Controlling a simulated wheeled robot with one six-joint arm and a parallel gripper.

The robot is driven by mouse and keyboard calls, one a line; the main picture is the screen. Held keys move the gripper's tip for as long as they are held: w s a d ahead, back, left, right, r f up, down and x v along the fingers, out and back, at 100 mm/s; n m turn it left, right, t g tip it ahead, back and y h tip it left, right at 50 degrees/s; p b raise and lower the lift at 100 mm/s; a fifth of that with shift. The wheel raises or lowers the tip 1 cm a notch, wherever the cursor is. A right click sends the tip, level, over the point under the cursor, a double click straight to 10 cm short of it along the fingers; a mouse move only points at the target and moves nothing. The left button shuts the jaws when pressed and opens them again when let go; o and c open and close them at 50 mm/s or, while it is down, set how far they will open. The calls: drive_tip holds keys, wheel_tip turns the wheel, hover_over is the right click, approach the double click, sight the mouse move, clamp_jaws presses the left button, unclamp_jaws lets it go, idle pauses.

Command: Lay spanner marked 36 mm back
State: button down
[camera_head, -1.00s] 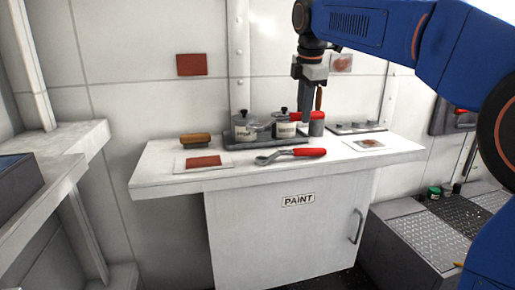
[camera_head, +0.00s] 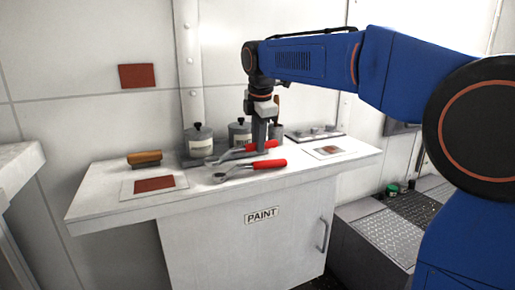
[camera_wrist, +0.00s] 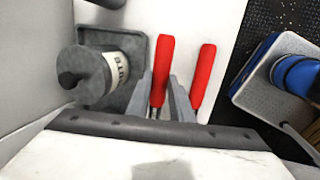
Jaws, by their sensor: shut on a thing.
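My gripper (camera_head: 262,148) is shut on a red-handled spanner (camera_head: 240,152), low over the white worktop (camera_head: 110,200). Its head points left, near the grey tray; I cannot tell whether it touches anything. A second red-handled spanner (camera_head: 268,164) lies on the worktop just in front. In the wrist view one red handle (camera_wrist: 163,62) is between my gripper's fingers (camera_wrist: 162,108), and the other red handle (camera_wrist: 203,75) is to the right, outside them. The spanners' size marks are not readable. The fingers hide part of the held spanner.
Two lidded pots (camera_head: 198,140) stand on the grey tray (camera_wrist: 138,45) at the back, close to my gripper. A brush (camera_head: 145,158), a card with a red patch (camera_head: 153,185) and another card (camera_head: 329,152) lie on the worktop. The front left is clear.

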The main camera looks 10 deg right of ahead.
drive_tip(key=shift+f, duration=1.2)
drive_tip(key=c, duration=1.6)
unclamp_jaws()
drive_tip(key=shift+o, duration=0.2)
drive_tip(key=v, duration=1.2)
drive_tip(key=s+d+f+m, duration=0.6)
drive_tip(key=s+f+m, duration=0.1)
drive_tip(key=s+f, duration=0.3)
drive_tip(key=s+d+f+m+t, duration=0.1)
drive_tip(key=s+d+f+m, duration=0.4)
drive_tip(key=s+f, duration=0.5)
drive_tip(key=s+d+f+m, duration=0.6)
drive_tip(key=s+f+m, duration=0.3)
drive_tip(key=s, duration=0.4)
drive_tip(key=shift+d+f+t, duration=0.3)
drive_tip(key=shift+d+f, duration=0.05)
drive_tip(key=shift+f, duration=0.5)
